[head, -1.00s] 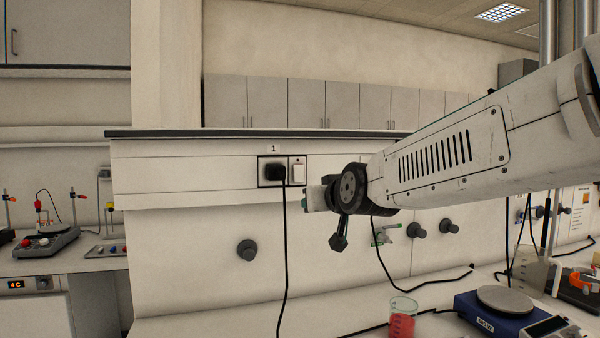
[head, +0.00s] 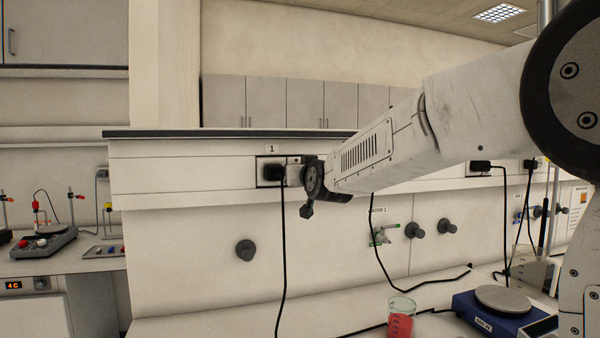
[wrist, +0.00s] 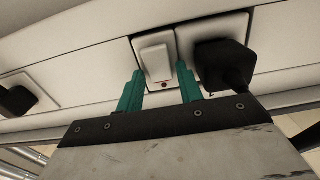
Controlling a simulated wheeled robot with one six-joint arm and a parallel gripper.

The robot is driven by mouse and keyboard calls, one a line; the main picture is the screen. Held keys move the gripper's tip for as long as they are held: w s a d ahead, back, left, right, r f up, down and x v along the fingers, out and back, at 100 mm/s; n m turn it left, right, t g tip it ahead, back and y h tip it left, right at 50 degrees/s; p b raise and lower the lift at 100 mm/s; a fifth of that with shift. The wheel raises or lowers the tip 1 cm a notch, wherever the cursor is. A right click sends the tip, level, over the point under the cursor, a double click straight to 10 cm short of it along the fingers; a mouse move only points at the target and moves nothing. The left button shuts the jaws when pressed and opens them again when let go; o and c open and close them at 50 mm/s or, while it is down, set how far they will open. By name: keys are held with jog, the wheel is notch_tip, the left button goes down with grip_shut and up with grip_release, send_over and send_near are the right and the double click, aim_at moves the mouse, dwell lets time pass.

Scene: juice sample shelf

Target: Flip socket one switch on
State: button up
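Socket one, under the label "1" (head: 271,148), is on the pale wall panel, with a black plug (head: 273,172) in its left half. The wrist view shows its white rocker switch (wrist: 154,52) with a small dark red mark beside it, next to the black plug (wrist: 224,62). My gripper (wrist: 159,69) is open, its two teal fingertips apart and empty, one on each side of the switch's near end. I cannot tell whether they touch the plate. In the head view my wrist hides most of the switch and the fingers.
A black cable hangs from the plug. A beaker of red liquid (head: 401,318) and a blue scale (head: 490,314) stand on the bench. More plugs (head: 481,167) are farther right.

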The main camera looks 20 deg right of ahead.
jog(key=c, duration=0.7)
jog(key=shift+f+t, duration=0.3)
jog(key=shift+t, duration=0.3)
jog(key=shift+s+f+t, duration=0.1)
jog(key=shift+f+t, duration=0.05)
jog(key=shift+t, duration=0.95)
jog(key=o, duration=0.7)
